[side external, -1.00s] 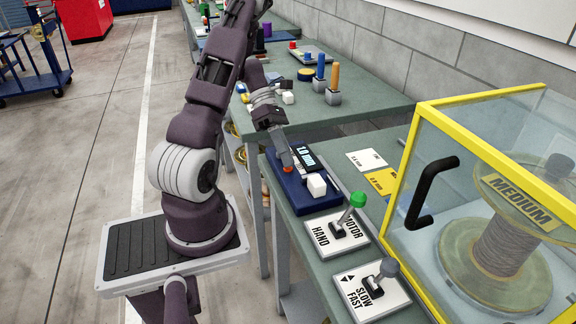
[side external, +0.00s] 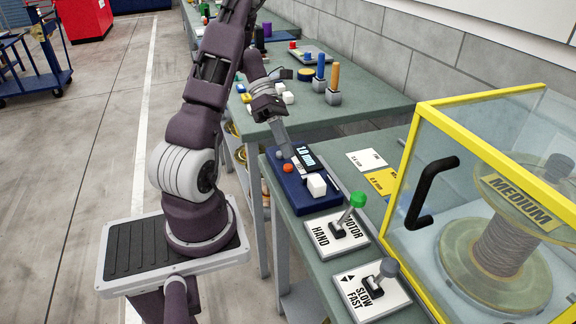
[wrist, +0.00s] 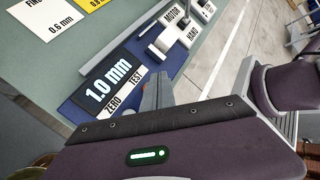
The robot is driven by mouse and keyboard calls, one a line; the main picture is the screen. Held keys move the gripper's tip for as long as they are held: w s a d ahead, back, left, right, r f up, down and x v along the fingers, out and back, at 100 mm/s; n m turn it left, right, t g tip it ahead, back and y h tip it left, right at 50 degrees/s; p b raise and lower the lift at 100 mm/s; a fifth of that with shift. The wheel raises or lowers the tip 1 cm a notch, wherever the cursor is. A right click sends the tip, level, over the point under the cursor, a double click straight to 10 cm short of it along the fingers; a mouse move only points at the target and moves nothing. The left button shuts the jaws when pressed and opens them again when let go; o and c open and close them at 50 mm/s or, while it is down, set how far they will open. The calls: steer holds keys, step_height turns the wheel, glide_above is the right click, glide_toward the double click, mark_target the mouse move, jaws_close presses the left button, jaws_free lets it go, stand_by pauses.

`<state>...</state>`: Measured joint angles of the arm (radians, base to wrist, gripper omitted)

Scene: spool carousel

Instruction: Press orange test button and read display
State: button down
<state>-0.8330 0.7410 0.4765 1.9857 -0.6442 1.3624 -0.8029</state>
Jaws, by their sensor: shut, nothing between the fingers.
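The blue gauge unit (side external: 319,203) sits on the green-grey bench.
A white block (side external: 317,184) stands on the unit's front end. Two lever plates, HAND/MOTOR (side external: 322,238) and SLOW/FAST (side external: 353,295), lie in front. A yellow-framed clear guard (side external: 414,136) covers a spool marked MEDIUM at the right.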

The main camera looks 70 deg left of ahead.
mark_target(286, 164)
steer(key=shift+r, duration=2.2)
steer(key=d+r+m+g+y, duration=0.1)
steer(key=d+r+m+y, duration=0.1)
steer(key=d+r+m, duration=0.35)
steer(key=d+r+m+g+y, duration=0.1)
steer(key=d+r+m+y, duration=0.15)
steer(key=d+m, duration=0.5)
steer(key=s+d+r+m+t+y, duration=0.2)
steer(key=s+d+m, duration=0.2)
steer(key=m, duration=0.4)
steer(key=s+d+r+m+t+y, duration=0.2)
steer(key=s+d+m+t, duration=0.1)
steer(key=m, duration=0.5)
steer(key=shift+s+d+m+t, duration=0.3)
steer(key=shift+s+d, duration=0.2)
steer(key=shift+d, duration=0.85)
steer(key=shift+r+y, duration=0.1)
steer(key=shift+y, duration=0.15)
